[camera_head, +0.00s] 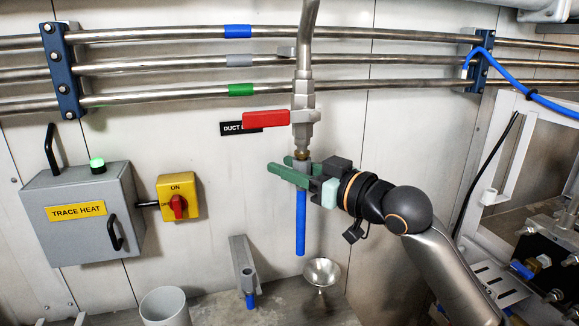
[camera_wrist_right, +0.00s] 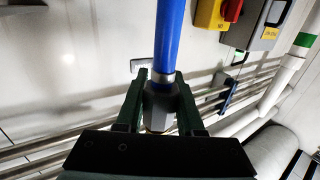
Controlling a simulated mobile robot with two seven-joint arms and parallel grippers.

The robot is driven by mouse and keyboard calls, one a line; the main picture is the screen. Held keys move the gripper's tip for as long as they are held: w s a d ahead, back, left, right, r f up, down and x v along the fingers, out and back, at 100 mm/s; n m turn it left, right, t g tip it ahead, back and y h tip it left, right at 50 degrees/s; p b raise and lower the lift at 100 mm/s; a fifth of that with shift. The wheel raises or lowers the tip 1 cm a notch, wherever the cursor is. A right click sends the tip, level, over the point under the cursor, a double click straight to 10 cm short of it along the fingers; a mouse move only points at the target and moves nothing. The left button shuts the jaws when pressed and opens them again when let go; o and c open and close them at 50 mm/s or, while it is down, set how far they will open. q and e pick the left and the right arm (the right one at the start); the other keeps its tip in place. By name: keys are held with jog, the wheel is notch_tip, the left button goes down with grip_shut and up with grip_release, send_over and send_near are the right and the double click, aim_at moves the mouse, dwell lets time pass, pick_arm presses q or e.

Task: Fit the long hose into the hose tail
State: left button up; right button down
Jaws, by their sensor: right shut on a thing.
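The long blue hose (camera_head: 300,225) hangs straight down below the red-handled valve (camera_head: 304,125). Its upper end has a grey collar, which shows between my fingers in the wrist view (camera_wrist_right: 160,102), with the blue hose (camera_wrist_right: 167,40) running out of it. A brass hose tail (camera_head: 301,153) points down under the valve, right above the collar. They look in line; whether they are joined I cannot tell, as my fingers hide part of it. My right gripper (camera_head: 289,172), with green fingers, is shut on the hose's collar. My left gripper is not in view.
Steel pipes (camera_head: 180,65) run along the wall behind. A grey holder (camera_head: 243,268) with a blue piece, a metal funnel (camera_head: 321,272) and a grey cup (camera_head: 165,305) stand below. The trace heat box (camera_head: 85,225) and yellow switch (camera_head: 177,197) are left.

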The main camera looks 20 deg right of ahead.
aim_at(309, 172)
jog(key=shift+r, duration=0.35)
jog(key=c, duration=1)
grip_release()
jog(key=o, duration=0.6)
jog(key=shift+f, duration=0.1)
jog(key=shift+c, duration=0.2)
jog(key=shift+s+d+f, duration=0.1)
jog(key=shift+s+d, duration=0.15)
jog(key=shift+s, duration=0.1)
jog(key=b+v, duration=0.2)
jog(key=v, duration=0.4)
jog(key=shift+s+d, duration=0.15)
jog(key=shift+s, duration=0.15)
